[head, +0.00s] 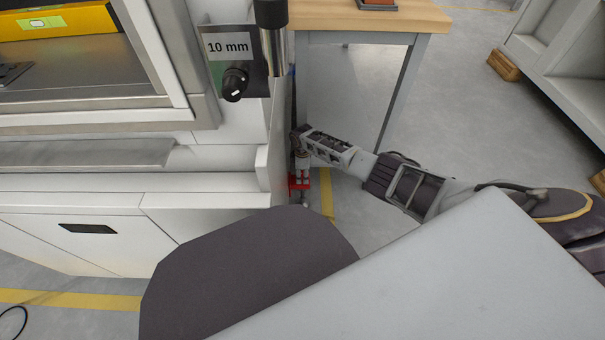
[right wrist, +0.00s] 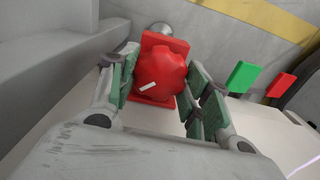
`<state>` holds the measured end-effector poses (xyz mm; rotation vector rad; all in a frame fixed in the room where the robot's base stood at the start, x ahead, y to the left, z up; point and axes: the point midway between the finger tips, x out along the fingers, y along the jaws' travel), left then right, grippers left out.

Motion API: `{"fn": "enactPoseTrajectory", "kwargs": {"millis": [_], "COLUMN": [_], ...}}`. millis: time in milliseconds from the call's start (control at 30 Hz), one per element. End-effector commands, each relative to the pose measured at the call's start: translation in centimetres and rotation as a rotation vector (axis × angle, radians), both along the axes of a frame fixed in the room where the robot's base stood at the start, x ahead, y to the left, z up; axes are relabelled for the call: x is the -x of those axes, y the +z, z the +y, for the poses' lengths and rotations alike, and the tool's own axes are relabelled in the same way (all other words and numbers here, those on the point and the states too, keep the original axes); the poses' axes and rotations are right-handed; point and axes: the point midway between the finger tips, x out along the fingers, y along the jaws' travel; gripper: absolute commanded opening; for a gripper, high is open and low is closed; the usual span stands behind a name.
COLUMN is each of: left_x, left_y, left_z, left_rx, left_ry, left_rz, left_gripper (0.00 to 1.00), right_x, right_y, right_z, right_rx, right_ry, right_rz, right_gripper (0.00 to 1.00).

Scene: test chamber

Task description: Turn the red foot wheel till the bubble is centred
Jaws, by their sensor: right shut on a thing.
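The red foot wheel (right wrist: 162,75) is a lobed red knob with a white mark, set in front of a red bracket in the right wrist view. In the head view its red parts (head: 299,182) show low beside the machine's right side. My right gripper (head: 302,164) reaches down there from the right. Its green-padded fingers (right wrist: 163,60) stand on both sides of the wheel and are shut on it. A yellow level (head: 75,21) with a green vial (head: 40,23) lies in the machine at top left; the bubble is too small to place. My left gripper is out of view.
The white machine (head: 90,190) stands close on the left of my right gripper. A wooden-topped table (head: 340,15) stands behind, its leg near my arm. A green tag (right wrist: 243,77) and a red tag (right wrist: 281,85) show right of the fingers. A 10 mm sign (head: 229,46) hangs above.

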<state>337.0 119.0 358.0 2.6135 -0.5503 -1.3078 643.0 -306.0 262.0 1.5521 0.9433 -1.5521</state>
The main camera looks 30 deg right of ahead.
Motion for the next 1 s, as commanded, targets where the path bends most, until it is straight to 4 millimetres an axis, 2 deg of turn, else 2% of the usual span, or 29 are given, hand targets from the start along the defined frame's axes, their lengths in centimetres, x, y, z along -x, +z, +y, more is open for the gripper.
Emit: {"fn": "enactPoseTrajectory", "kwargs": {"millis": [333, 1000], "left_x": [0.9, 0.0], "left_y": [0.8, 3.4], "left_z": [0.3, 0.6], "left_rx": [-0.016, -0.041], "left_ry": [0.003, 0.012], "left_rz": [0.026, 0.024], "left_gripper": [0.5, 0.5], "right_x": [0.1, 0.1], "right_y": [0.1, 0.0], "right_z": [0.1, 0.1], "right_rx": [-0.001, -0.002], "right_ry": [-0.234, -0.837], "right_rz": [0.003, 0.003], "right_gripper": [0.24, 0.24]}}
